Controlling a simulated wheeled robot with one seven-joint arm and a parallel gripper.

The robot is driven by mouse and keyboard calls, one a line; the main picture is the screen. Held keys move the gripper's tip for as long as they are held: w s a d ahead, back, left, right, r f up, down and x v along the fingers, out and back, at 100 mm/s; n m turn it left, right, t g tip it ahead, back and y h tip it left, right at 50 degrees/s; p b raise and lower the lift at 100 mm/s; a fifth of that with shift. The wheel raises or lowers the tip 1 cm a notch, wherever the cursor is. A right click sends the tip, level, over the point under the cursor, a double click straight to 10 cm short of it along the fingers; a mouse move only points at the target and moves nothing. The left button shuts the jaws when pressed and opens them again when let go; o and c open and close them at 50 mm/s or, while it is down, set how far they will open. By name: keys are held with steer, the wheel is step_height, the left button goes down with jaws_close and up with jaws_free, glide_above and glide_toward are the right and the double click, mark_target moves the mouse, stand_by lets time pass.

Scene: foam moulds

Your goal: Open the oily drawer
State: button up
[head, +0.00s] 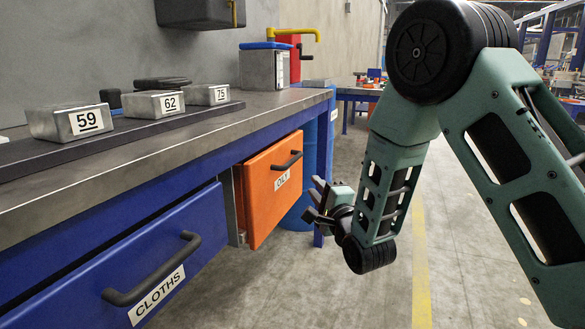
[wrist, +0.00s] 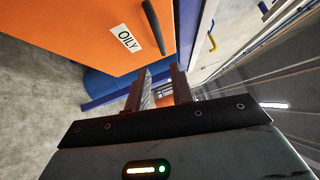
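The oily drawer (head: 262,205) has an orange front under the bench, with an "OILY" label and a dark bar handle (head: 289,161). My gripper (head: 314,200) is beside the drawer front, to the right of and lower than the handle in the head view. In the wrist view the drawer (wrist: 85,35) fills the upper left, and the handle (wrist: 153,27) lies beyond my gripper's fingertips (wrist: 161,70). The fingers are apart with nothing between them, and they do not appear to touch the handle.
A blue "CLOTHS" drawer (head: 125,270) with a dark handle is at the left. The bench top (head: 265,103) bears numbered metal blocks (head: 68,121) on a dark strip. A blue barrel (head: 297,212) stands behind the gripper. The floor (head: 375,290) in front is clear.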

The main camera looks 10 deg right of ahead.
mark_target(293, 158)
steer(key=w+b, duration=0.1)
steer(key=w, duration=0.4)
steer(key=w+a+r+b, duration=0.1)
steer(key=w, duration=0.4)
steer(key=w+a+r+b, duration=0.1)
steer(key=w, duration=0.4)
steer(key=shift+w+a, duration=0.2)
jaws_close()
